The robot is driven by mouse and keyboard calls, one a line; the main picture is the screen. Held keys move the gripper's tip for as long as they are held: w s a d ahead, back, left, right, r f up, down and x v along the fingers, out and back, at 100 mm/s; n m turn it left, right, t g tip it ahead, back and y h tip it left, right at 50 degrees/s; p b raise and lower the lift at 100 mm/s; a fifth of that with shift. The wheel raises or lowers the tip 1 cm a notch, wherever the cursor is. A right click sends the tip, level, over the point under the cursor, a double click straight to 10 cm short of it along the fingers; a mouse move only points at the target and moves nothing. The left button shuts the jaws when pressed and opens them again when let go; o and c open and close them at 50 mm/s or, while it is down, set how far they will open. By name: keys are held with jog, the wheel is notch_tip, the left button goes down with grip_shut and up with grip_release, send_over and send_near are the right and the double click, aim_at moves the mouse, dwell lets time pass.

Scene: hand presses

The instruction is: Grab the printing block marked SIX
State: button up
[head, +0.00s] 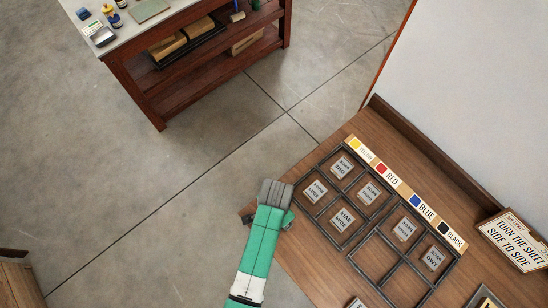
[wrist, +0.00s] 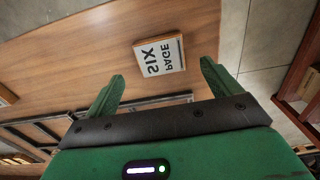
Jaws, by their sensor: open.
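The printing block marked SIX (wrist: 159,55) lies on the brown wooden tabletop in the wrist view, pale-faced, with "SIX" and "PAGE" upside down. It is ahead of my gripper (wrist: 162,72), roughly in line with the gap between the two green fingers. The fingers are spread apart with nothing between them. In the head view my gripper (head: 276,192) is over the left edge of the wooden table, beside the dark divided frame (head: 349,246). I cannot make out the SIX block in the head view; my gripper may hide it.
Several small lettered blocks, such as one (head: 342,167), sit in the frame's compartments. A colour strip (head: 423,209) labelled yellow, red, blue and black runs along the frame. A sign (head: 514,240) stands at right. A red-brown shelf bench (head: 190,60) stands across open concrete floor.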

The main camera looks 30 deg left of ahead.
notch_tip(320, 180, down, 5)
jog(key=shift+s+a+r+b, duration=0.1)
jog(key=shift+b, duration=0.25)
jog(key=c, duration=1.1)
jog(key=shift+r, duration=0.1)
jog(key=shift+r, duration=0.25)
jog(key=r, duration=0.3)
jog(key=shift+s+d+p, duration=0.15)
jog(key=shift+d+p, duration=0.05)
jog(key=shift+p, duration=0.2)
jog(key=s+d, duration=0.3)
jog(key=s+d+r, duration=0.1)
jog(key=s+d, duration=0.7)
jog(key=shift+r+p, duration=0.15)
jog(key=shift+p, duration=0.2)
